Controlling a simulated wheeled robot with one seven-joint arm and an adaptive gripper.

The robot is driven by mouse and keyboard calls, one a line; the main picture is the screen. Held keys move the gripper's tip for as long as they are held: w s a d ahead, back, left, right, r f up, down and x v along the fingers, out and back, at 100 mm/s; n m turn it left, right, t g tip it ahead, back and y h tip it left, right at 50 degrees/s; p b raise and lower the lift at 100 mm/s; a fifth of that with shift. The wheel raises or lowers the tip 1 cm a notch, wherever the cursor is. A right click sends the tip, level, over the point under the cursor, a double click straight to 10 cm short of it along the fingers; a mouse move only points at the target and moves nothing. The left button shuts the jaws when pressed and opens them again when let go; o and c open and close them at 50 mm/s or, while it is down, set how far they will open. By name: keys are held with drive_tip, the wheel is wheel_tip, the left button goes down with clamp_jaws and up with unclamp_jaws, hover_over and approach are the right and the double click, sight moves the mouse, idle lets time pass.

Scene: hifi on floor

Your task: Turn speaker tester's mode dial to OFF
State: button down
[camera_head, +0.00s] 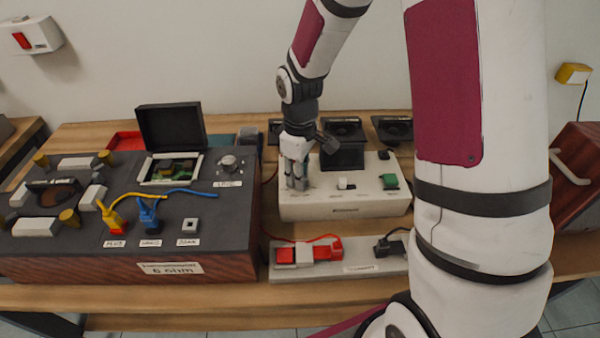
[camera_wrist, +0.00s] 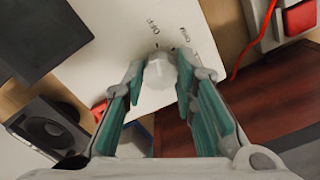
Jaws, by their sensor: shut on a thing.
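The speaker tester (camera_head: 345,207) is a low white box on the bench, with a dark screen, a small white switch and a green button on its top. My gripper (camera_head: 297,184) points down over the left part of the tester and hides the dial in the head view. In the wrist view my gripper (camera_wrist: 166,68) is shut on the dial, a finger on each side.
A dark crossover box (camera_head: 216,255) with cables and a raised lid stands to the left. A power strip (camera_head: 350,262) with a red plug (camera_head: 307,250) lies in front of the tester. Several black speakers (camera_head: 343,129) stand behind. My arm covers the right side.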

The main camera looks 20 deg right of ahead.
idle(0.3)
drive_tip(key=c, duration=1.3)
unclamp_jaws()
drive_tip(key=shift+r, duration=0.1)
wheel_tip(320, 180, up, 12)
